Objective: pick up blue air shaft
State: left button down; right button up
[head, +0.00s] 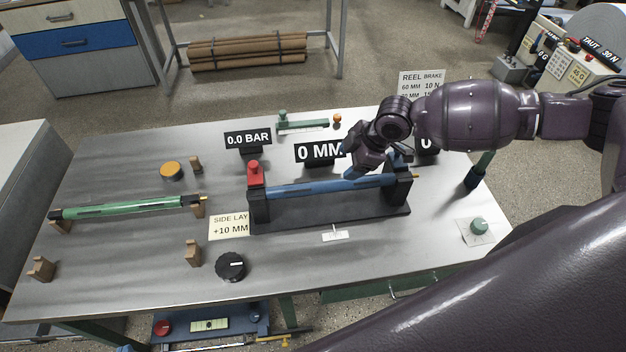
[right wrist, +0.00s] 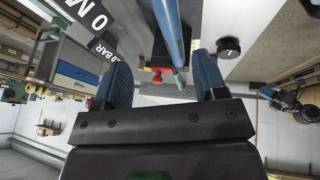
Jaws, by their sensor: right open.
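The blue air shaft (head: 330,188) lies level across the two uprights of a black stand (head: 330,213) on the grey table. In the right wrist view the shaft (right wrist: 170,32) runs between the fingers of my right gripper (right wrist: 165,75). That gripper is open, with one blue finger on each side and a gap to the shaft. In the head view my right gripper (head: 358,168) is over the right half of the shaft, close above it; whether it touches cannot be told.
A green shaft (head: 125,208) lies on wooden rests at the left. A red block (head: 254,173) tops the stand's left upright. Signs reading 0.0 BAR (head: 248,139) and 0 MM (head: 319,152) stand behind. A black knob (head: 231,266) is in front; the table's front right is mostly clear.

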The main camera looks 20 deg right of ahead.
aim_at(332, 183)
jog(key=shift+n+g, duration=0.3)
jog(key=shift+n, duration=0.1)
jog(key=x, duration=0.4)
jog(key=shift+s+a+f, duration=0.15)
jog(key=shift+s+f, duration=0.15)
jog(key=shift+x, duration=3.15)
jog(key=shift+f, duration=0.1)
grip_shut()
